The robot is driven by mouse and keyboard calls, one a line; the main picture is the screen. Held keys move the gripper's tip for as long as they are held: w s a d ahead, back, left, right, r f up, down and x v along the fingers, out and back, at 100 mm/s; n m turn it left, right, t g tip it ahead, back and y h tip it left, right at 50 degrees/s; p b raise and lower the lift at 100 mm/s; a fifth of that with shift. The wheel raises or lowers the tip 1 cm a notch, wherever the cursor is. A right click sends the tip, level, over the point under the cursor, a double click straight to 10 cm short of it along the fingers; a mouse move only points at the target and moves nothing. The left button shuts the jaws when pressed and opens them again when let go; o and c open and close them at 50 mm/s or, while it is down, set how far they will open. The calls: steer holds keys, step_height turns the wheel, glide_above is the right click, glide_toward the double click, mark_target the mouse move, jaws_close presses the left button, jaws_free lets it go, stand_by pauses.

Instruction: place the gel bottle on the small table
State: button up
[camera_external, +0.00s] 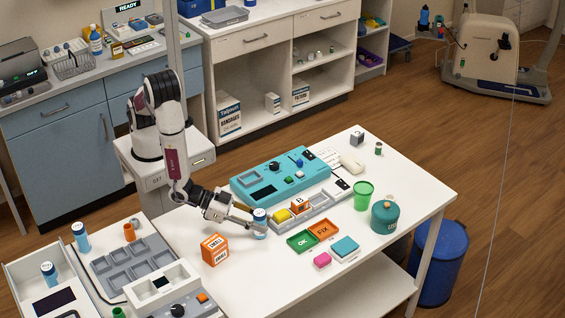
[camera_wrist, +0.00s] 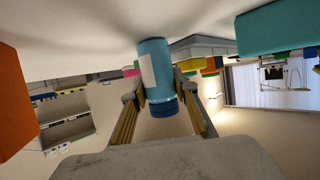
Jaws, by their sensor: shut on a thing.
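My gripper (camera_external: 252,227) is shut on a blue bottle (camera_external: 260,219) with a white label, which I take as the gel bottle. The bottle is upright at the left part of the white table (camera_external: 265,285). In the wrist view, which is upside down, the bottle (camera_wrist: 155,65) sits between the two fingers of my gripper (camera_wrist: 160,97), cap toward the bottom of the picture. Its base meets or nearly meets the white tabletop; I cannot tell whether it touches.
An orange box (camera_external: 215,250) stands left of the bottle. A grey tray with yellow and orange blocks (camera_external: 325,207) and a teal case (camera_external: 265,178) lie close behind. Green and orange trays (camera_external: 302,241) are to the right. The table's front left is clear. Similar blue bottles (camera_external: 81,238) stand at far left.

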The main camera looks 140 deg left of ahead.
steer(key=shift+f, duration=0.15)
steer(key=o, duration=1.2)
steer(key=shift+c, duration=0.2)
steer(key=shift+s+d+r, duration=0.1)
steer(key=shift+r, duration=0.15)
steer(key=v, duration=1.1)
steer(key=shift+s+d, duration=0.25)
steer(key=shift+s, duration=0.05)
steer(key=shift+w+r, duration=0.1)
